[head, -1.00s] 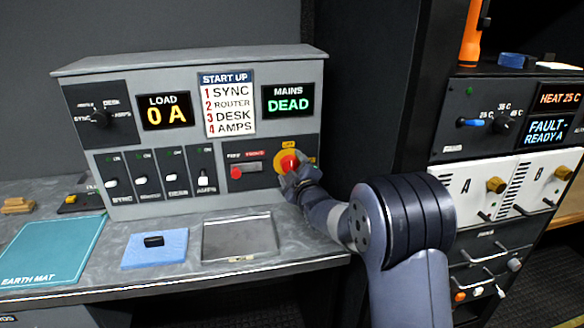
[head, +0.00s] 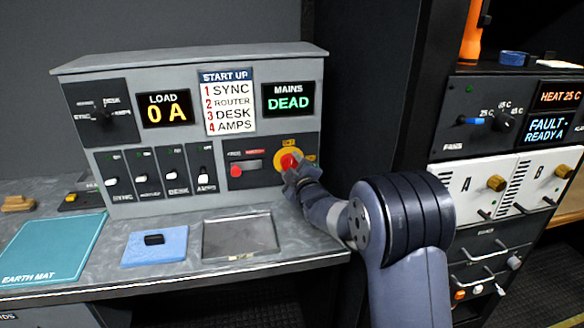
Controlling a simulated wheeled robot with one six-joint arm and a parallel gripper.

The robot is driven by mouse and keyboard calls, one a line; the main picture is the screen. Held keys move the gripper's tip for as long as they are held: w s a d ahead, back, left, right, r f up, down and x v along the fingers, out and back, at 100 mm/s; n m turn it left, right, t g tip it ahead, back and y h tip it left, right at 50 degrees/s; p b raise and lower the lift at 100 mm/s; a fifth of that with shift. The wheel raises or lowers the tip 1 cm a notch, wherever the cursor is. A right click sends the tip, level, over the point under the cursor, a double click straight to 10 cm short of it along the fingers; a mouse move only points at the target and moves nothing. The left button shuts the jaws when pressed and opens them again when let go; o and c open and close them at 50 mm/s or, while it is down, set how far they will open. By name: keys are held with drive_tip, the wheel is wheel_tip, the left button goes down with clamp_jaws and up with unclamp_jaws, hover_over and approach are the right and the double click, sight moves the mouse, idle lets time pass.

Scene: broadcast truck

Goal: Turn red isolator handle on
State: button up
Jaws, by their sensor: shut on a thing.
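The red isolator handle (head: 288,161) sits on a round yellow plate (head: 278,158) at the lower right of the grey control panel (head: 190,70). A yellow label shows above it and another to its right, partly hidden. My gripper (head: 291,172) is at the handle from the front right, shut on it. My fingers hide part of the handle, so its exact angle is hard to tell. The mains display (head: 289,98) reads DEAD in green.
Several toggle switches (head: 143,179) and a small red knob (head: 236,171) lie left of the handle. A grey tray (head: 240,254), a blue pad with a black piece (head: 135,255) and a teal earth mat (head: 50,250) are on the bench. A dark rack stands at right.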

drive_tip(key=shift+f+b, duration=0.15)
drive_tip(key=shift+b, duration=0.2)
drive_tip(key=shift+f+m+t+h+b, duration=0.1)
drive_tip(key=shift+m+t+h+b, duration=0.35)
drive_tip(key=shift+m+b, duration=3.8)
drive_tip(key=shift+m+t+h+b, duration=0.45)
drive_tip(key=shift+m+b, duration=2.75)
drive_tip(key=shift+m, duration=2.05)
drive_tip(key=o, duration=1)
drive_tip(key=shift+c, duration=0.2)
drive_tip(key=shift+s, duration=0.1)
drive_tip(key=v, duration=1)
drive_tip(key=shift+s+b, duration=0.25)
drive_tip(key=shift+b, duration=0.05)
